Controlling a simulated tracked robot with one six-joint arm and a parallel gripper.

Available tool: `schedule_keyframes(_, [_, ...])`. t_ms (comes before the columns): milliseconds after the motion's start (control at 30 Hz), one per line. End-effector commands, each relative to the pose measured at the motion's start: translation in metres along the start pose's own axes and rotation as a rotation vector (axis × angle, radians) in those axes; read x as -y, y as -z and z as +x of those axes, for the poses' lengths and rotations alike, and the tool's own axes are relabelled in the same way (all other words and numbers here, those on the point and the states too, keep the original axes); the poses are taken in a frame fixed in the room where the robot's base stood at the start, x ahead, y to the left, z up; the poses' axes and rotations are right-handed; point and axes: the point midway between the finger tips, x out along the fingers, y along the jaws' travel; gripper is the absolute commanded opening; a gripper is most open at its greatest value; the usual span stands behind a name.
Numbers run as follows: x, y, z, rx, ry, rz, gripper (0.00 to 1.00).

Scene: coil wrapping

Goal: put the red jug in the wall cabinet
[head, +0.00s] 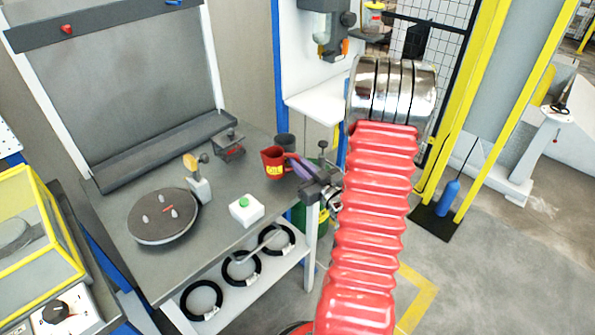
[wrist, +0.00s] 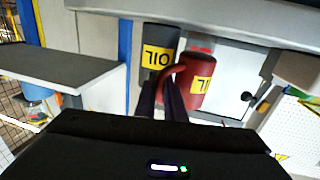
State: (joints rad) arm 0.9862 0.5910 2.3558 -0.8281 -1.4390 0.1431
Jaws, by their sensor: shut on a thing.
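The red jug (head: 273,162), with a yellow label, is at the right end of the grey workbench. My gripper (head: 291,164) reaches it from the right, and its fingers are shut on the handle. In the wrist view the red jug (wrist: 202,82) appears upside down, with its curved handle between the dark fingers (wrist: 162,98). I cannot tell whether its base touches the bench. A dark grey jug (head: 285,141) is close behind it; it also shows in the wrist view (wrist: 157,60) with a yellow OIL label. I cannot make out the wall cabinet in either view.
The workbench (head: 112,205) carries a round dark plate (head: 163,216), a white box with a green button (head: 246,209) and a small dark vise-like device (head: 230,146). Black rings (head: 240,266) are on the lower shelf. A white shelf (head: 318,104) is behind the jugs.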

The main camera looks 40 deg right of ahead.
Motion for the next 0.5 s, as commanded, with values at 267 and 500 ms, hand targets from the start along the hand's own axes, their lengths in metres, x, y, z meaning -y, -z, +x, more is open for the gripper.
schedule_keyframes(267, [0.001, -0.028, 0.0, 0.0, 0.001, 0.003, 0.0])
schedule_keyframes(500, [0.001, -0.033, 0.0, -0.001, 0.001, 0.0, 0.0])
